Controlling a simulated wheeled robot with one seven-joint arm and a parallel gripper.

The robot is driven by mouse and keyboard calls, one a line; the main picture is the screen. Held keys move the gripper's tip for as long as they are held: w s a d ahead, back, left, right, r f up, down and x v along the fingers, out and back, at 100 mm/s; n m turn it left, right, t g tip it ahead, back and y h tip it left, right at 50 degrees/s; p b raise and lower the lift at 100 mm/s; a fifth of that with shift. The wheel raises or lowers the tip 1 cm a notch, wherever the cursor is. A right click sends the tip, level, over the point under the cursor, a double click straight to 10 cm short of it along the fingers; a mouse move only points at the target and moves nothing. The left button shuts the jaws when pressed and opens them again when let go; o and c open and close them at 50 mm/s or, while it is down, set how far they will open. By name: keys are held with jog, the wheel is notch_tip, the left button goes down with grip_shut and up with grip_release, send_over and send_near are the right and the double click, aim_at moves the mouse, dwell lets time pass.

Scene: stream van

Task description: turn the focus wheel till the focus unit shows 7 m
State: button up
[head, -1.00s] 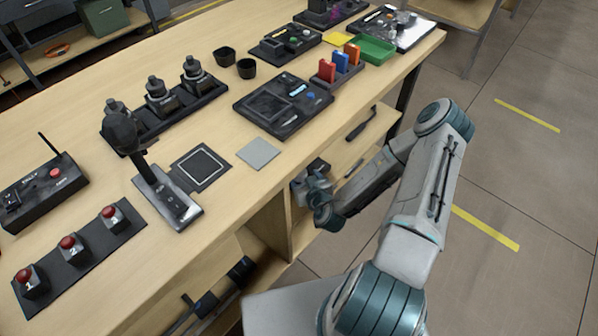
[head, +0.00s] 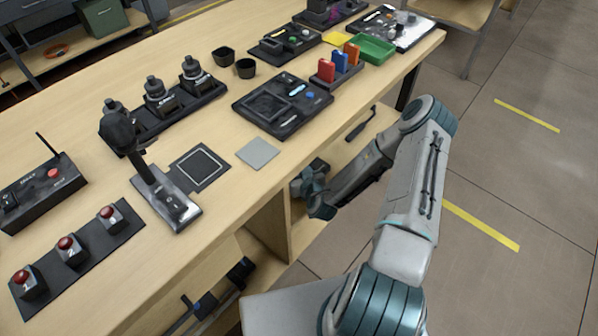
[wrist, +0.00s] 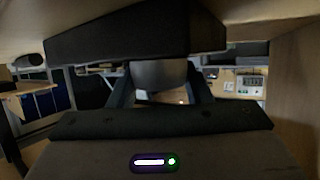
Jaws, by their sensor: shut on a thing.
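The focus unit shows as a dark box (wrist: 135,35) under the tabletop in the wrist view, and a dark part of it (head: 318,166) shows at the bench's front edge in the head view. A grey rounded piece, seemingly the focus wheel (wrist: 160,75), sits below the box. My gripper (wrist: 160,92) has its two dark fingers on either side of this wheel and is shut on it. In the head view my gripper (head: 312,190) is low at the bench front, partly hidden by its own wrist. I cannot see a distance reading in either view.
The wooden tabletop (head: 215,215) lies just above my gripper, and a wooden side panel (wrist: 295,85) stands close at right. A stand (head: 165,198) and a button panel (head: 75,255) are on top. The floor at right is clear.

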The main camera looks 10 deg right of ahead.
jog(key=shift+r+p, duration=0.25)
jog(key=shift+p, duration=0.5)
jog(key=shift+w+r+m+p, duration=0.1)
jog(key=shift+m+p, duration=0.2)
jog(key=shift+p, duration=0.85)
jog(key=shift+h+p, duration=0.3)
jog(key=shift+p, duration=0.2)
jog(key=shift+m+h+p, duration=0.3)
jog(key=shift+p, duration=0.65)
jog(key=shift+f+p, duration=0.2)
jog(key=shift+p, duration=0.35)
jog(key=shift+f, duration=0.1)
jog(key=o, duration=1)
jog(key=shift+s, duration=0.2)
